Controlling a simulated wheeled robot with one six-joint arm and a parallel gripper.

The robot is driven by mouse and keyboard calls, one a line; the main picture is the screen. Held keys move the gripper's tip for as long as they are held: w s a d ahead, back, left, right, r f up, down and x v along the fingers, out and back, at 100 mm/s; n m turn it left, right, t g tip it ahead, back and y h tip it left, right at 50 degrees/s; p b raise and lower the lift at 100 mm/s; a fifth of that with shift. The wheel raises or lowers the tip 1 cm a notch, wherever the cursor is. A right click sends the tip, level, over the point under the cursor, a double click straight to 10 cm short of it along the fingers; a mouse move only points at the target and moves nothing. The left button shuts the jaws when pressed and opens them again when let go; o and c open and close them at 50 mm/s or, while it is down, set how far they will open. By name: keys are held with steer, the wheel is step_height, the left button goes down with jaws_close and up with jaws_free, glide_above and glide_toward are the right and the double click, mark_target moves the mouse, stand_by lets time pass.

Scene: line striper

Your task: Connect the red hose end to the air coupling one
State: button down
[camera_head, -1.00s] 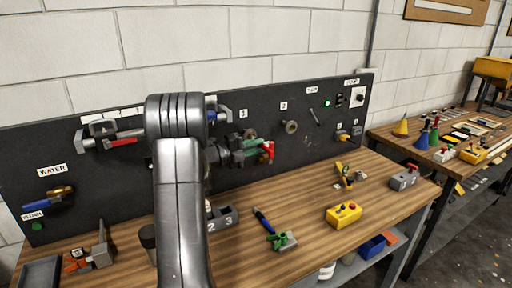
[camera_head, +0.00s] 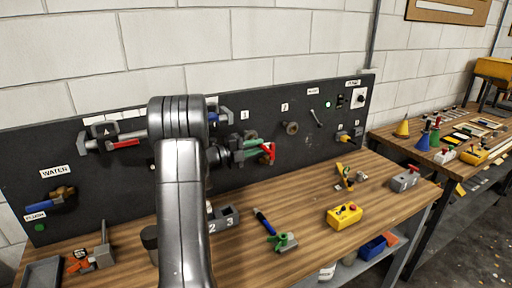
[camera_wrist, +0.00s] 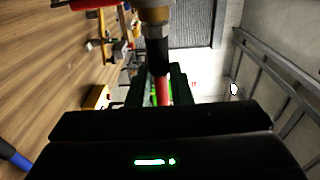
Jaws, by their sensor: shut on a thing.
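My gripper (camera_head: 247,149) is at the black board below the label 1. In the wrist view my gripper (camera_wrist: 161,78) is shut on the red hose end (camera_wrist: 163,92), which also shows in the head view (camera_head: 269,151). Its black collar (camera_wrist: 157,50) points away from my gripper and lines up with a brass fitting (camera_wrist: 155,13) at the top edge of the wrist view. The collar appears to meet the brass; I cannot tell if it is locked. In the head view, air coupling one is hidden behind my gripper. Another coupling (camera_head: 291,128) shows below the label 2.
The black board (camera_head: 330,150) stands along the back of the wooden bench (camera_head: 305,195). A yellow control box (camera_head: 344,215), a green clamp (camera_head: 284,241) and a numbered grey block (camera_head: 226,216) are on the bench. A red-handled item (camera_head: 124,143) hangs at left.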

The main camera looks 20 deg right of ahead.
steer(key=shift+w+r, duration=0.1)
steer(key=shift+w, duration=0.1)
steer(key=c, duration=0.9)
jaws_free()
steer(key=shift+w, duration=0.1)
steer(key=shift+a, duration=0.2)
steer(key=a+p, duration=0.3)
steer(key=a, duration=0.3)
steer(key=shift+a, duration=0.35)
